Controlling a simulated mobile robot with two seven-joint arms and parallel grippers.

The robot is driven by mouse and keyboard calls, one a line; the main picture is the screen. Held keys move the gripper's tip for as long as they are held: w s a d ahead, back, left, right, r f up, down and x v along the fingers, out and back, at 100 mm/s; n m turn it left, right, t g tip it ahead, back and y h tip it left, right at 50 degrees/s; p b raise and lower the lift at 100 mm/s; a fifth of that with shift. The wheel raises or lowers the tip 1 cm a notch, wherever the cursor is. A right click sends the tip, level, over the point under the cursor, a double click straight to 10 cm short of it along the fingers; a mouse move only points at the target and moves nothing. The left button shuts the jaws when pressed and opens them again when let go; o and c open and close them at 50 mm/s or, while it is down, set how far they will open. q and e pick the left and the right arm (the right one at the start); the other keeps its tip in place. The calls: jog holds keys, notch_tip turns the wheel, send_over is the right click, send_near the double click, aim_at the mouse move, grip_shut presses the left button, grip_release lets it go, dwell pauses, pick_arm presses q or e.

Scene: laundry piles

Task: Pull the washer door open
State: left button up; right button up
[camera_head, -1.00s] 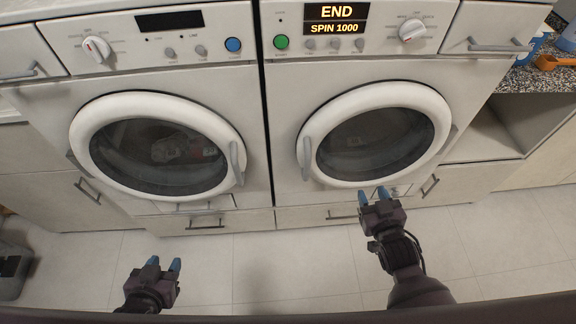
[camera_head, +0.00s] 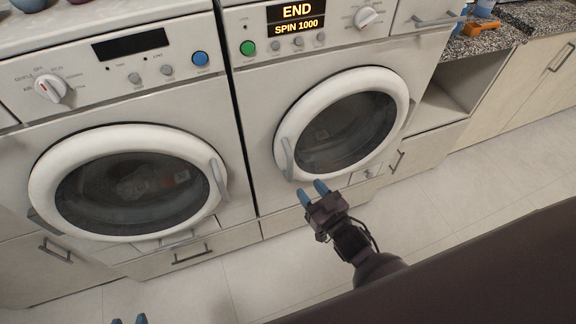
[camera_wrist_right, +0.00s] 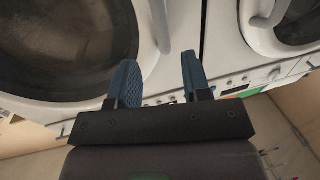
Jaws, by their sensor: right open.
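Two white front-loaders stand side by side. The right washer (camera_head: 262,105) reads END and SPIN 1000. Its round door (camera_head: 408,100) is shut, with a grey handle (camera_head: 287,158) on the left rim. My right gripper (camera_head: 313,192) is open and empty, below and slightly right of that handle and apart from it in the picture. In the right wrist view, which looks upside down, a door handle (camera_wrist_right: 160,25) shows above the open fingers (camera_wrist_right: 158,85). Of my left gripper (camera_head: 130,320), only two separate fingertips show at the bottom edge.
The left machine (camera_head: 232,150) has a blue button and a shut door (camera_head: 45,165) with a handle on its right rim. Drawers with bar handles (camera_head: 192,258) run below. A speckled counter (camera_head: 485,42) with small items and an open shelf are at right. The pale floor (camera_head: 440,215) is clear.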

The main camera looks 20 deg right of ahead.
aim_at(292, 168)
jog(key=b+x, duration=0.1)
jog(key=x, duration=0.8)
jog(key=shift+w+a, duration=0.2)
jog(key=shift+w, duration=0.15)
grip_shut()
